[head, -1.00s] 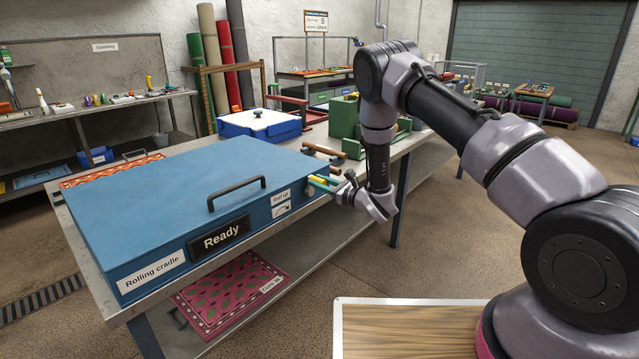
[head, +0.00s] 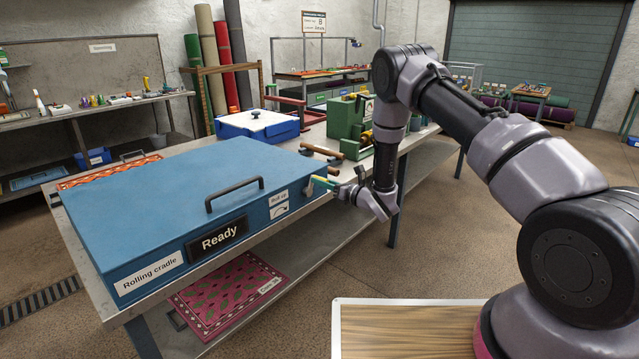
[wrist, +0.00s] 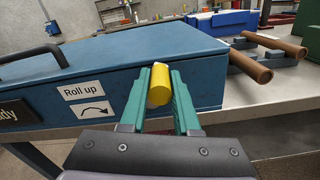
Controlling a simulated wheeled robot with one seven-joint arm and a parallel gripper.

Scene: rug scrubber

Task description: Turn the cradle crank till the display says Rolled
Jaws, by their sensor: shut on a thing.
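The blue rolling cradle (head: 165,205) lies shut on a metal table, with a black handle on its lid. Its display (head: 218,237) reads "Ready". A "Roll up" label (wrist: 82,92) with a curved arrow to the right is on the front beside the crank. The crank's yellow grip (wrist: 160,86) is between the green fingers of my gripper (wrist: 159,92) in the wrist view. My gripper (head: 328,184) is shut on this grip at the cradle's right end in the head view.
Brown rollers (wrist: 252,66) lie on the table right of the cradle. A green machine (head: 352,125) and a blue-white box (head: 258,125) stand behind. A pink patterned rug (head: 235,295) is on the shelf below. The floor in front is open.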

